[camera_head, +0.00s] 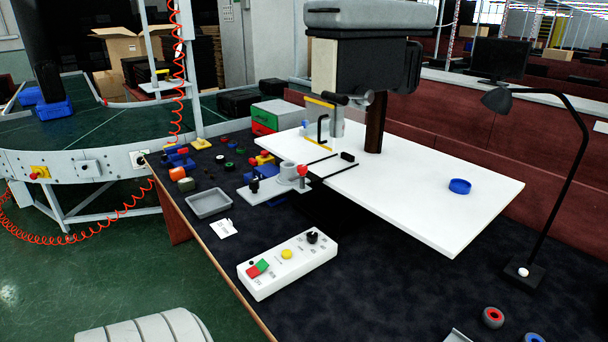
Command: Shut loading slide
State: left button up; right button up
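What looks like the loading slide (268,191) is a light plate at the left edge of the white machine table (440,207). Neither of my grippers shows in the view.
A white control box (287,262) with coloured buttons lies in front. A grey tray (209,203) and several small coloured parts lie left of the slide. A blue ring (460,186) lies on the table. A black lamp (565,180) stands right. The curved conveyor (80,126) is at the left.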

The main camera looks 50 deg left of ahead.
aim_at(257, 192)
jog(key=u, duration=1.85)
